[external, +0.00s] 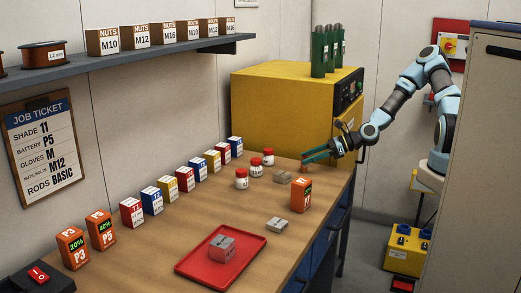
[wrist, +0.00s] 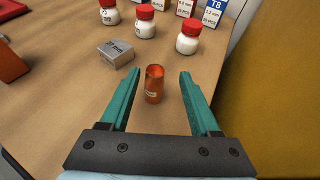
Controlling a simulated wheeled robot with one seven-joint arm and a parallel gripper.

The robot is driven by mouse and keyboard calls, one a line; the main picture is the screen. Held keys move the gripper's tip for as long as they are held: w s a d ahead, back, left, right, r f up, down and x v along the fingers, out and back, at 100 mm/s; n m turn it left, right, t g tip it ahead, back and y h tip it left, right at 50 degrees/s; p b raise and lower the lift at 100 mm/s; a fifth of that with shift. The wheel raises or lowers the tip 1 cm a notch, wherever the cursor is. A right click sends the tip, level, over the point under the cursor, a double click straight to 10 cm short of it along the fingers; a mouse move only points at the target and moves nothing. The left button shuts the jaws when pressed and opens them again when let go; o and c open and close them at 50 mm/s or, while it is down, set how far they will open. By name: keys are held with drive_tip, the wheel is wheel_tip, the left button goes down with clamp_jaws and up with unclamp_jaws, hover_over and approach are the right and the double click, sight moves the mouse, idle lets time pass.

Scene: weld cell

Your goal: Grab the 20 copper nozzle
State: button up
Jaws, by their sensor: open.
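A small copper nozzle (wrist: 154,84), an upright orange-brown cylinder with an open top and a pale label, stands on the wooden bench in the wrist view. The label is too small to read. My gripper (wrist: 159,73) is open, its two teal fingers on either side of the nozzle with a gap at each side. The nozzle is closer to the left finger. In the external view my gripper (external: 305,158) is low over the far right part of the bench, in front of the yellow cabinet. The nozzle is hard to make out there.
A grey block (wrist: 116,53) lies just beyond the left finger. Red-capped jars (wrist: 188,38) stand farther ahead, with small boxes behind. The yellow cabinet (wrist: 275,80) rises close on the right. An orange battery (external: 302,195) and a red tray (external: 190,268) are on the bench.

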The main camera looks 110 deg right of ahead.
drive_tip(key=x, duration=0.3)
drive_tip(key=shift+w+a+r, duration=0.1)
drive_tip(key=shift+w+a, duration=0.05)
drive_tip(key=shift+w, duration=0.45)
drive_tip(key=shift+w+f, duration=0.3)
drive_tip(key=shift+w, duration=0.1)
drive_tip(key=shift+c, duration=0.4)
clamp_jaws()
